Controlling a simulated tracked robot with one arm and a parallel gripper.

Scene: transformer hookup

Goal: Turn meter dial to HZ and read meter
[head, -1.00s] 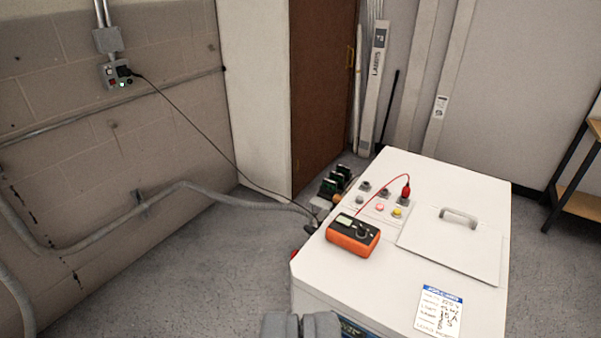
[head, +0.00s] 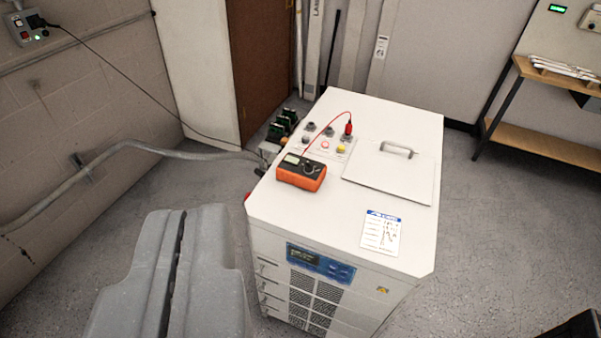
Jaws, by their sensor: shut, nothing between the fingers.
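The orange meter (head: 301,173) lies on top of the white transformer cabinet (head: 290,220), near its left edge. Its dark face carries a small pale display (head: 292,158) and a round dial (head: 311,167). The reading and the dial's setting are too small to tell. A red lead (head: 328,124) runs from the meter to a red plug (head: 348,126) on a terminal of the cabinet top. My gripper (head: 196,212) is large in the lower left foreground, its grey fingers shut with nothing between them. It is apart from the meter, in front of and left of the cabinet.
The cabinet top has a hatch with a handle (head: 396,150), several knobs and buttons (head: 325,145), and a paper label (head: 381,232). A grey pipe (head: 140,146) and a cable run along the left wall. A shelf bench (head: 545,140) stands at the right. The floor right of the cabinet is clear.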

